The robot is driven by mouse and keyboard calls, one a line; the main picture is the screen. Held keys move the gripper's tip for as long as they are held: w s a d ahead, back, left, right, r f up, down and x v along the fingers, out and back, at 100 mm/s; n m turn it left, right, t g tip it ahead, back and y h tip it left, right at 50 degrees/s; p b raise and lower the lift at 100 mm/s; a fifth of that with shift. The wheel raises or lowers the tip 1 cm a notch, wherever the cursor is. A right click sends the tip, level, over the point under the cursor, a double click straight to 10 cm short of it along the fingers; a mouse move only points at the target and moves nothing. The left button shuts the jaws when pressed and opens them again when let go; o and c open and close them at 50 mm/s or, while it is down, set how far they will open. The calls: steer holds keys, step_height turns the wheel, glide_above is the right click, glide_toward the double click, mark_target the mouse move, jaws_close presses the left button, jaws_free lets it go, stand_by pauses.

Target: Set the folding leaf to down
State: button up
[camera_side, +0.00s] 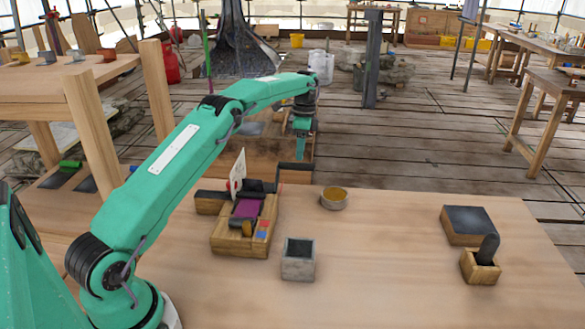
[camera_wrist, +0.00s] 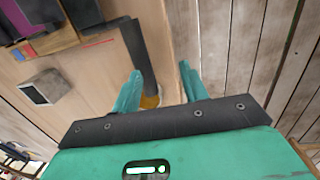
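A wooden device (camera_side: 240,225) with a purple panel (camera_side: 247,208) sits on the table. A thin pale plate (camera_side: 238,172) with a red mark stands upright on it, and a dark arm (camera_side: 296,167) sticks out at its right. I cannot tell for sure which of these is the folding leaf. My gripper (camera_side: 301,150) points down just above the dark arm in the side view. In the wrist view my gripper (camera_wrist: 159,70) has its fingers apart, with nothing held; the dark arm (camera_wrist: 138,50) runs close to the left finger. Contact cannot be told.
A round bowl (camera_side: 334,198) with yellowish contents stands right of the device. A grey box (camera_side: 298,260) with a dark top stands in front. A dark-topped block (camera_side: 468,225) and a wooden holder with a black peg (camera_side: 482,264) stand at the right. The table between is clear.

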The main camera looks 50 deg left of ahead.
step_height(320, 180, up, 2)
steer(key=shift+w+d+r, duration=0.1)
steer(key=shift+d, duration=0.05)
stand_by(0.6)
steer(key=s+d+r+n+t, duration=0.2)
steer(key=s+d+r, duration=0.5)
steer(key=r, duration=0.2)
steer(key=s+d+r+n+t, duration=0.1)
steer(key=s+d+r+n, duration=0.1)
steer(key=s+d+r, duration=0.6)
steer(key=s+d+f+n+t, duration=0.2)
steer(key=s, duration=0.9)
steer(key=s+d+f+n+t, duration=0.2)
steer(key=s+d+f+n, duration=0.1)
steer(key=s, duration=0.8)
steer(key=shift+d+f, duration=0.2)
steer(key=shift+d, duration=0.1)
